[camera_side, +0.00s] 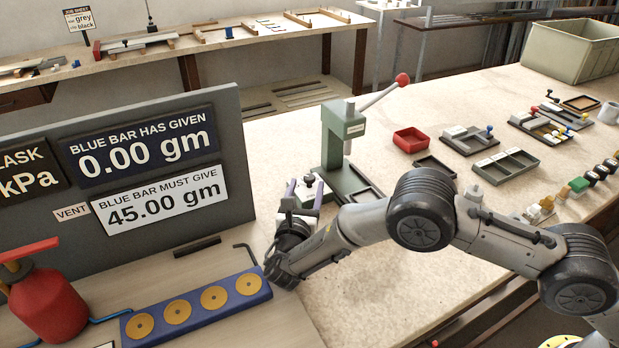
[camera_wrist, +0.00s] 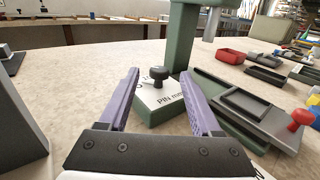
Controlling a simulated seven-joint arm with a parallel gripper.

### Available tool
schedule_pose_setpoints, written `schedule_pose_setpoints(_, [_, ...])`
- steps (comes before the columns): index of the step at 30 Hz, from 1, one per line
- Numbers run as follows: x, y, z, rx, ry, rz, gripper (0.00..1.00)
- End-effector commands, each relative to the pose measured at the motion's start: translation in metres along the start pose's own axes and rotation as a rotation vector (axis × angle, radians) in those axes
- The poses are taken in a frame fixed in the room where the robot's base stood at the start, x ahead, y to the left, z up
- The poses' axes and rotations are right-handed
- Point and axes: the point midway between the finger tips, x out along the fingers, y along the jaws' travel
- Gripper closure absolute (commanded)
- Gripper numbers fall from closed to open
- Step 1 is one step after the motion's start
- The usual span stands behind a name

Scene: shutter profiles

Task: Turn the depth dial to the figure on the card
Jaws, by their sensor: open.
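The depth dial (camera_wrist: 157,77) is a small black knob on a white plate (camera_wrist: 165,95) marked "PIN mm", at the foot of the green press (camera_wrist: 187,40). In the side view the dial (camera_side: 309,179) sits at the left of the press (camera_side: 340,130). My gripper (camera_wrist: 160,82) is open, with its purple fingers on either side of the dial in the wrist view; I cannot tell whether they touch it. In the side view my gripper (camera_side: 304,194) is at the press base. The dial's setting is not readable. A small job card (camera_side: 79,19) on the back bench mentions grey and black; I see no legible depth figure.
The press has a red-knobbed lever (camera_side: 402,80). A grey panel (camera_side: 235,150) and a blue bar (camera_side: 195,308) stand left of my gripper.

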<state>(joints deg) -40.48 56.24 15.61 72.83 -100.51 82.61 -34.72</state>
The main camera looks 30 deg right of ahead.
Motion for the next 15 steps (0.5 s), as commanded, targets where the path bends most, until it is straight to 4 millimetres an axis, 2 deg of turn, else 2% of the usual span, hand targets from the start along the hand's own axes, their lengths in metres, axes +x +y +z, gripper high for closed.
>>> schedule_pose_setpoints(1, [0.000, 0.000, -0.011, -0.002, 0.000, 0.000, 0.35])
schedule_pose_setpoints(3, [0.017, -0.001, -0.006, 0.005, -0.001, -0.006, 0.35])
schedule_pose_setpoints(9, [0.041, 0.000, -0.006, 0.003, 0.000, -0.003, 0.35])
schedule_pose_setpoints(15, [0.050, 0.000, -0.006, 0.002, -0.001, -0.001, 0.35])
